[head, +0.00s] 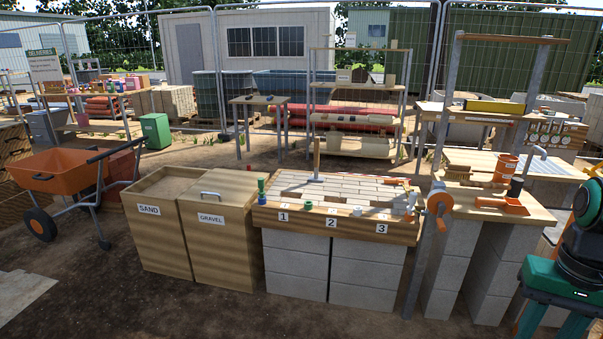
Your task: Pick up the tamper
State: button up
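A tool that looks like the tamper stands upright on the paver bed. It has a wooden handle (317,155) and a small flat foot. The paver bed (335,231) is a wooden tray of light bricks on grey blocks, with labels 1, 2 and 3 along its front. Part of my teal and black arm shows at the right edge, well to the right of the tamper. My gripper's fingers are not in view.
Sand (150,228) and gravel (212,238) bins stand left of the paver bed. Small green and blue pieces (262,190) sit at its left corner. On the right are an orange crank wheel (440,204) and an orange scoop (502,204). Bare ground lies in front.

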aim_at(315, 178)
jog(key=z, duration=0.05)
jog(key=i, duration=2.75)
